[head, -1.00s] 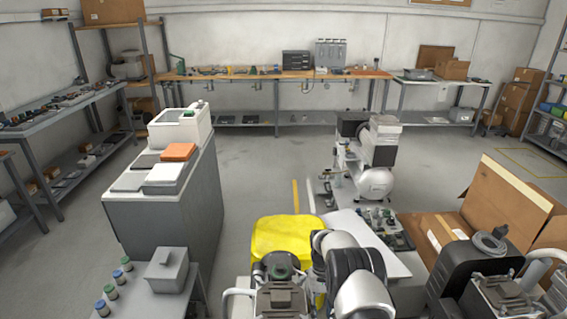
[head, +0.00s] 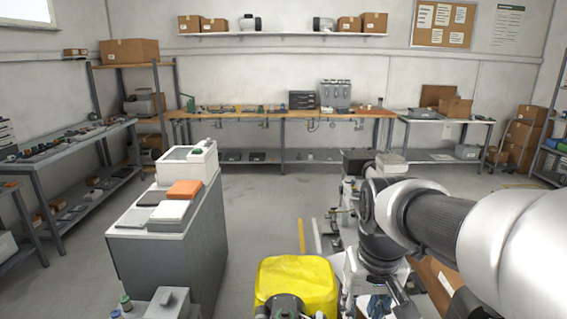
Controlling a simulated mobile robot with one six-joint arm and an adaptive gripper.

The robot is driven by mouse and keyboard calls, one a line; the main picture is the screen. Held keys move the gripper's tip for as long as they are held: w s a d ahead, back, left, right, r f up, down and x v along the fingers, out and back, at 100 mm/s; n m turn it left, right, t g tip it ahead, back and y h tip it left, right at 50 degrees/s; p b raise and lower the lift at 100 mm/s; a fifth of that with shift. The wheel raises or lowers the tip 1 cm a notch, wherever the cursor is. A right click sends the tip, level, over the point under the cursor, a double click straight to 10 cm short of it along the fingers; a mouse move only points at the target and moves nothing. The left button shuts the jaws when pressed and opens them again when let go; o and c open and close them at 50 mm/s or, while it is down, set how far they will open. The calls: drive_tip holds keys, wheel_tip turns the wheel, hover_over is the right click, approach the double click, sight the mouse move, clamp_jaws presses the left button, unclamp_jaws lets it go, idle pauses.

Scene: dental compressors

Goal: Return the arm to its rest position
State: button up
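My arm reaches in from the right edge of the head view, with pale rounded links and a dark ribbed section. It bends down near the middle right. My gripper (head: 392,298) seems to be the dark part below that bend, pointing down. It is small and cut close to the bottom edge, so I cannot tell whether its fingers are open or hold anything. The arm hides much of the compressor area behind it.
A yellow cover (head: 297,283) lies at the bottom middle, beside the arm. A grey cabinet (head: 165,262) stands left. A wooden workbench (head: 250,114) lines the back wall. An open cardboard box (head: 432,285) is partly hidden at lower right. Floor between cabinet and bench is clear.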

drive_tip(key=s+t, duration=0.2)
drive_tip(key=s, duration=1.4)
drive_tip(key=shift+s+t, duration=0.3)
drive_tip(key=shift+t, duration=0.1)
drive_tip(key=shift+f, duration=0.1)
